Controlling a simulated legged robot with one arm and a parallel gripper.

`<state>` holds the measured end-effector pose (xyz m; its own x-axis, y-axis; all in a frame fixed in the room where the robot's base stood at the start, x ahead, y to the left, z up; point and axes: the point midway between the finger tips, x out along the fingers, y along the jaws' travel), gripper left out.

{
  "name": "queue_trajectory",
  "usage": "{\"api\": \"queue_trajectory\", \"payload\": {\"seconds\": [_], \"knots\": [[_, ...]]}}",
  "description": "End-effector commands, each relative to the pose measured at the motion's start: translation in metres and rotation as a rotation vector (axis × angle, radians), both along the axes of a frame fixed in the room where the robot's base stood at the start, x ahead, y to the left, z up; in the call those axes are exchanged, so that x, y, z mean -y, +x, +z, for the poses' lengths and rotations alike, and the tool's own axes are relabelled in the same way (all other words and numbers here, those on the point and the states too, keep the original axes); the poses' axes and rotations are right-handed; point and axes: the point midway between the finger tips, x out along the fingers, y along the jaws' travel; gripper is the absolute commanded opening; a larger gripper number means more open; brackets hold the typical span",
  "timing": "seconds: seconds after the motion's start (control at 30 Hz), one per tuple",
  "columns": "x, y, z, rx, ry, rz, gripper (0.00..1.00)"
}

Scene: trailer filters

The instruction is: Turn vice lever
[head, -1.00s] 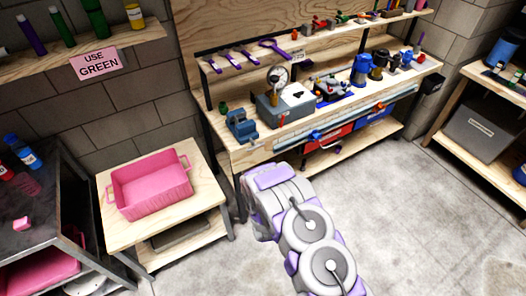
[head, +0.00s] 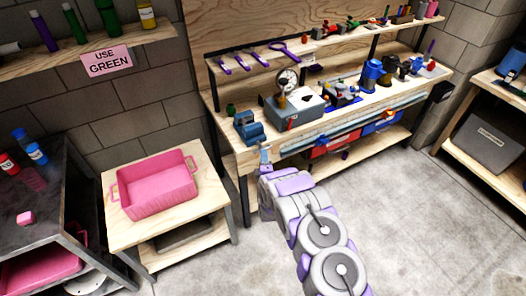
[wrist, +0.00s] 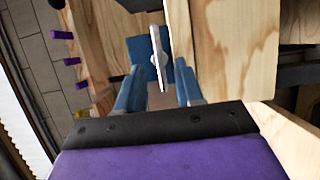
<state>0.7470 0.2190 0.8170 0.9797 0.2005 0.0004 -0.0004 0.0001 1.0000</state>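The blue vice (head: 248,128) is at the front left corner of the wooden workbench. In the wrist view the blue vice (wrist: 137,50) is straight ahead, with its pale metal lever (wrist: 157,60) standing nearly upright in front of it. My gripper (head: 265,156) is just in front of and below the vice at the bench's front edge. In the wrist view my gripper (wrist: 158,82) is open, its two blue-grey fingers apart. The lever appears between the fingers; I cannot tell how deep it reaches, and no contact shows. The lever is too small to make out in the head view.
A grey box machine (head: 294,110) with a round dial stands right of the vice, with several tools beyond. A pink bin (head: 158,190) sits on a low wooden table (head: 215,215) at left. Free concrete floor (head: 400,220) lies at right.

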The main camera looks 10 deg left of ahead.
Motion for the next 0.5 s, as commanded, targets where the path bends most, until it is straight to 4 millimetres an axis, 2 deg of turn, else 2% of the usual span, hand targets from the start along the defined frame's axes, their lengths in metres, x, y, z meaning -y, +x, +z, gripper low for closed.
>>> {"api": "queue_trajectory", "payload": {"seconds": [0.2,0.5], "knots": [[-0.005,0.029,-0.001,0.002,0.001,-0.001,0.36],[-0.008,0.050,-0.001,-0.002,0.003,-0.001,0.36]]}}
